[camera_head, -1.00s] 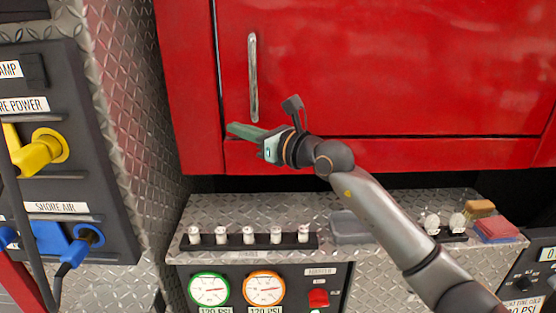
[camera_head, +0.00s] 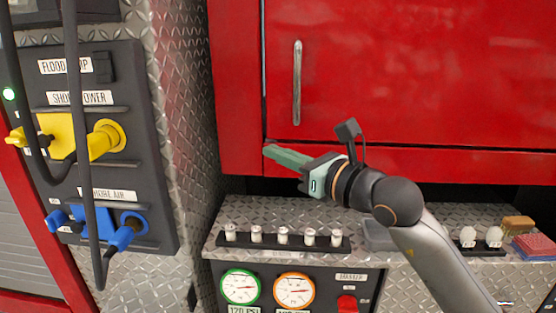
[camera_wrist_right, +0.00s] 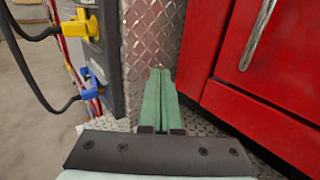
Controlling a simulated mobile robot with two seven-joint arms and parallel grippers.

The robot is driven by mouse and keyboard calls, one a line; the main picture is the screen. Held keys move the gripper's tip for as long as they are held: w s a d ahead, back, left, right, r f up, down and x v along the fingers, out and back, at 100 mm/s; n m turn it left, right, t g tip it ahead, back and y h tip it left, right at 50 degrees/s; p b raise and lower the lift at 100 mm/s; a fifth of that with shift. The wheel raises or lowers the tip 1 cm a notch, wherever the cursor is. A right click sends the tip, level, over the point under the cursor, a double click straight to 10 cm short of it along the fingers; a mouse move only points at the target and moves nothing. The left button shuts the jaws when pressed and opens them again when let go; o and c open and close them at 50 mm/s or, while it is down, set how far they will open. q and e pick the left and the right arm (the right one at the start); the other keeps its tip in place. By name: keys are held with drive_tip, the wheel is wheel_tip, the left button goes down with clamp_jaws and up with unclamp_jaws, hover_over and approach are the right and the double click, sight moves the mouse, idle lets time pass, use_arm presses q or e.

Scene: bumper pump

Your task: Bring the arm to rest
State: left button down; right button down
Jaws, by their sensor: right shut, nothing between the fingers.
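My right gripper (camera_head: 270,151) has pale green fingers that lie together with nothing between them. In the head view it is in front of the lower edge of the red cabinet (camera_head: 400,80), above the diamond-plate ledge (camera_head: 300,206). Its fingers point left, and the arm comes in from the lower right. In the right wrist view the closed fingers (camera_wrist_right: 160,75) point toward the diamond-plate wall, with the red cabinet at right. Whether they touch any surface is hard to tell. My left gripper is not in view.
The left panel holds a yellow plug (camera_head: 105,138) and a blue plug (camera_head: 125,233) with dark hanging cables. A rack of several small white-topped fittings (camera_head: 283,237) stands on the ledge. Two gauges (camera_head: 240,287) are below. A red-and-blue sponge (camera_head: 533,246) lies at right. A vertical handle (camera_head: 297,82) is on the cabinet.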

drive_tip(key=s+f+m+g+y+p, duration=0.1)
drive_tip(key=s+f+m+y+p, duration=0.1)
drive_tip(key=s+f+m+y, duration=0.35)
drive_tip(key=s+d+f+m+t+h+p, duration=0.15)
drive_tip(key=d+f+m+t+h, duration=0.4)
drive_tip(key=f+m, duration=0.65)
drive_tip(key=s+d+f+m+t+h, duration=0.2)
drive_tip(key=d+f+m+h, duration=0.6)
drive_tip(key=m, duration=0.8)
drive_tip(key=s+d+f+m+g+h, duration=0.1)
drive_tip(key=s+d+f+m+g, duration=0.2)
drive_tip(key=s+f, duration=0.6)
drive_tip(key=s+d+f+m+g+h+p, duration=0.1)
drive_tip(key=s+d+f+m+g+h, duration=0.1)
drive_tip(key=s+f+m+g, duration=0.4)
drive_tip(key=s+d+f+m, duration=0.1)
drive_tip(key=s+f, duration=0.2)
drive_tip(key=f, duration=0.4)
drive_tip(key=shift+s+d+p, duration=0.2)
drive_tip(key=shift+s+p, duration=0.1)
drive_tip(key=shift+s, duration=0.05)
